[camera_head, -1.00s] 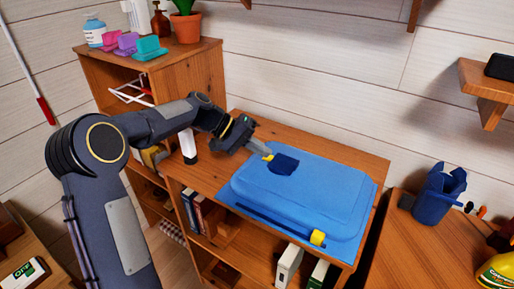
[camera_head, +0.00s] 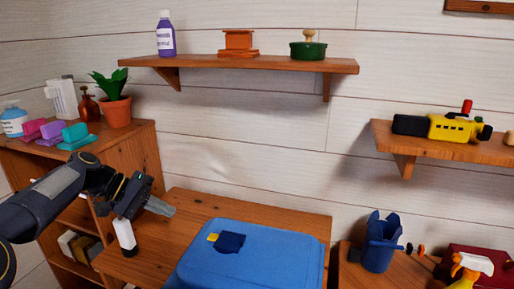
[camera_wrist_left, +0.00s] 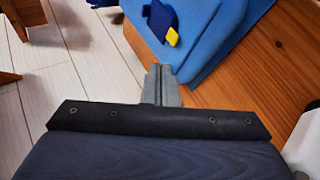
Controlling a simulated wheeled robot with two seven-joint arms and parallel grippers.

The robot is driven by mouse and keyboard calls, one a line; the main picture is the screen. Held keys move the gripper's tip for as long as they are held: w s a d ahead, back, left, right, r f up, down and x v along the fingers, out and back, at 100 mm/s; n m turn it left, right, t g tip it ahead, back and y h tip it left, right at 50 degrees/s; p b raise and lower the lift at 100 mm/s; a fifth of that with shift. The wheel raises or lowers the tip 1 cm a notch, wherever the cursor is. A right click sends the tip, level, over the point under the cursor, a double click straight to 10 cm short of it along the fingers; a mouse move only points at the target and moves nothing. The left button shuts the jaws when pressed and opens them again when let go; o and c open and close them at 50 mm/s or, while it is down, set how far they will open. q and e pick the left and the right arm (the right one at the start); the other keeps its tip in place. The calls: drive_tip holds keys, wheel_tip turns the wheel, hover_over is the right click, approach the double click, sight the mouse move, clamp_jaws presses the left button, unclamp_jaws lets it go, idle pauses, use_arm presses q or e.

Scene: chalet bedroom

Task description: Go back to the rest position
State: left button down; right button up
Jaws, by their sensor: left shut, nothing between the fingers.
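My left gripper (camera_head: 160,207) is at the left in the head view, above the left end of the low wooden cabinet (camera_head: 190,205). Its fingers are closed together with nothing between them, and they also show in the left wrist view (camera_wrist_left: 161,85). It is apart from the blue case (camera_head: 262,255), which lies on the cabinet to its right. The case has a dark blue patch and a yellow latch (camera_head: 213,237). The case also shows in the left wrist view (camera_wrist_left: 205,30). My right gripper is not in view.
A white bottle (camera_head: 125,236) stands close below my left gripper. A taller wooden shelf unit (camera_head: 135,150) with a potted plant (camera_head: 115,108) is behind it. A wall shelf (camera_head: 250,64) hangs above. A blue cup (camera_head: 380,245) stands on the right.

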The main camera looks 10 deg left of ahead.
use_arm(q)
drive_tip(key=s+d+y, duration=0.2)
drive_tip(key=s+d, duration=0.1)
drive_tip(key=s, duration=0.5)
drive_tip(key=s+d+y, duration=0.2)
drive_tip(key=s+d, duration=0.1)
drive_tip(key=s, duration=0.5)
drive_tip(key=s+d+f+t+y, duration=0.1)
drive_tip(key=s+f, duration=0.3)
drive_tip(key=s, duration=0.3)
drive_tip(key=s+d+f+m+t+y, duration=0.1)
drive_tip(key=s+f, duration=0.4)
drive_tip(key=s, duration=0.1)
drive_tip(key=shift+s+d+f, duration=0.15)
drive_tip(key=shift+s+d, duration=0.2)
drive_tip(key=shift+d, duration=0.05)
